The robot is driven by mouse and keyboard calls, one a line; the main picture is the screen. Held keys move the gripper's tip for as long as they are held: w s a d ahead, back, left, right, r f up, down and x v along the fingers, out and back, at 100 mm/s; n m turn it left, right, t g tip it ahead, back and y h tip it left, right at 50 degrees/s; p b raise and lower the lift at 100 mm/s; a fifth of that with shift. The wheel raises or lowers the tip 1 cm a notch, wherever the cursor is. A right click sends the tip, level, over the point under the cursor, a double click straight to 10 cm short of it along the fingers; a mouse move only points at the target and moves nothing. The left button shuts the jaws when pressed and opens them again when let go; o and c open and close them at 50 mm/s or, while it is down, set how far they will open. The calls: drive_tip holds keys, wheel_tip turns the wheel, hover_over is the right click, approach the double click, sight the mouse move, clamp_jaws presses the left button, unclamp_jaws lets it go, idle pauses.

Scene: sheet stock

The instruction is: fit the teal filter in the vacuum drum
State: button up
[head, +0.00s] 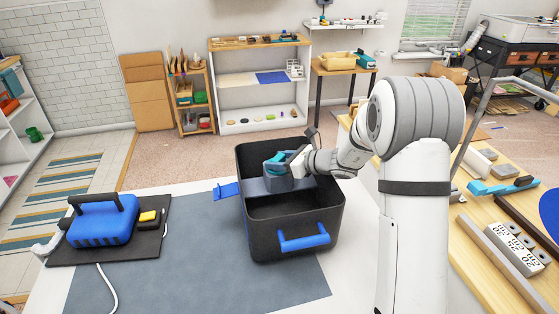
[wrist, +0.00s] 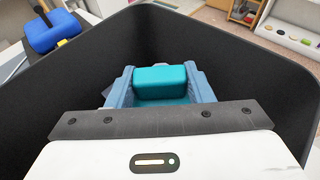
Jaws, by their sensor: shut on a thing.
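The vacuum drum (head: 262,240) is a black open tub with blue latches, standing on the table in the head view. Its dark walls surround my gripper in the wrist view (wrist: 90,85). The teal filter (wrist: 165,82) is a rounded block between the two blue-grey fingers of my gripper (wrist: 162,88), which is shut on it. In the head view, my gripper (head: 279,163) reaches into the drum from the right, above a dark grey raised part (head: 290,187) inside. The filter's underside is hidden, so I cannot tell whether it touches that part.
A blue vacuum head (head: 103,226) with a black handle lies on a black mat at the left, with a small yellow-topped item (head: 149,217) beside it. The grey table mat (head: 200,275) between mat and drum is mostly clear. A wooden bench (head: 480,215) with tools stands at the right.

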drive_tip(key=shift+s+f+b, duration=0.25)
drive_tip(key=shift+f+b, duration=0.5)
idle(1.0)
drive_tip(key=o, duration=1.2)
drive_tip(key=shift+o, duration=0.4)
drive_tip(key=o, duration=0.4)
drive_tip(key=shift+d, duration=0.1)
drive_tip(key=shift+s+d+r, duration=0.15)
drive_tip(key=shift+s+d, duration=0.05)
drive_tip(key=shift+d, duration=0.25)
drive_tip(key=shift+r+p+v, duration=0.15)
drive_tip(key=shift+p+v, duration=0.15)
drive_tip(key=shift+v, duration=1.15)
drive_tip(key=shift+r+p+v, duration=0.15)
drive_tip(key=shift+p+v, duration=0.1)
drive_tip(key=shift+v, duration=1.15)
drive_tip(key=shift+w, duration=0.15)
